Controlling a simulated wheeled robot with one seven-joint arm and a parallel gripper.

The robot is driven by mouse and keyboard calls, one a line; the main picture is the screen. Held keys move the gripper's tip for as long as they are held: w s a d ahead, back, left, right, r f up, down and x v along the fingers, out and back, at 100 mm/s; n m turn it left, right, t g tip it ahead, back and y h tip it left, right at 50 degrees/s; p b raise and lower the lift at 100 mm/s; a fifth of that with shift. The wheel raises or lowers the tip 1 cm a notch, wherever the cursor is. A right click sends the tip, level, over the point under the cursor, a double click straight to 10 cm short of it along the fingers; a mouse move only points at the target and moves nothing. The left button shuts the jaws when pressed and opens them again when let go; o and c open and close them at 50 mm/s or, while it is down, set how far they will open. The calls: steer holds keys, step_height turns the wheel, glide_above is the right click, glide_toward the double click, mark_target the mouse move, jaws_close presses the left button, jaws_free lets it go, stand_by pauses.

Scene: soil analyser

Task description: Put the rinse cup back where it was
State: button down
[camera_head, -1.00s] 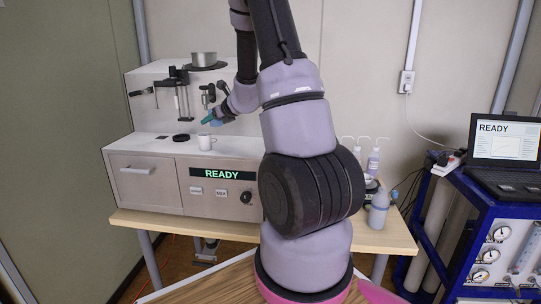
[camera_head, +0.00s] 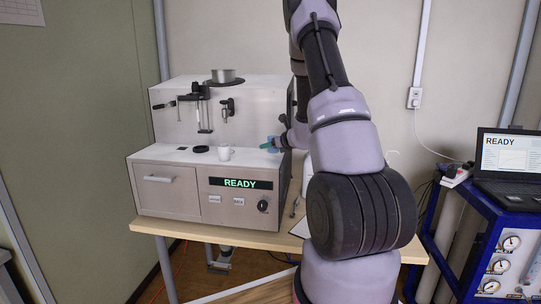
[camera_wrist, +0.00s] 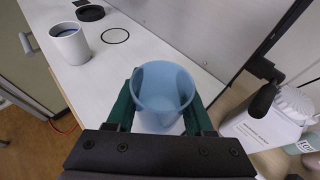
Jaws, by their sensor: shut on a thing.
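A translucent blue cup (camera_wrist: 163,92) is upright between the green fingers of my gripper (camera_wrist: 162,105), which is shut on it. In the head view the cup (camera_head: 273,144) is at the right end of the analyser's deck (camera_head: 173,154). I cannot tell whether it touches the deck. A white mug (camera_head: 224,153) stands on the deck to the left. In the wrist view the mug (camera_wrist: 70,43) shows bluish contents. A thin black ring (camera_wrist: 115,35) lies on the deck beside it.
A black disc (camera_head: 201,149) lies left of the mug. The analyser's wall with a syringe-like fitting (camera_head: 205,108) rises behind the deck. A dark knob (camera_wrist: 262,99) and a labelled white bottle (camera_wrist: 270,119) are close on the right in the wrist view. The display (camera_head: 241,184) reads READY.

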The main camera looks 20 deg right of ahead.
mark_target(269, 159)
steer(key=shift+f, duration=1.75)
steer(key=shift+f, duration=0.1)
steer(key=shift+c, duration=1.4)
jaws_free()
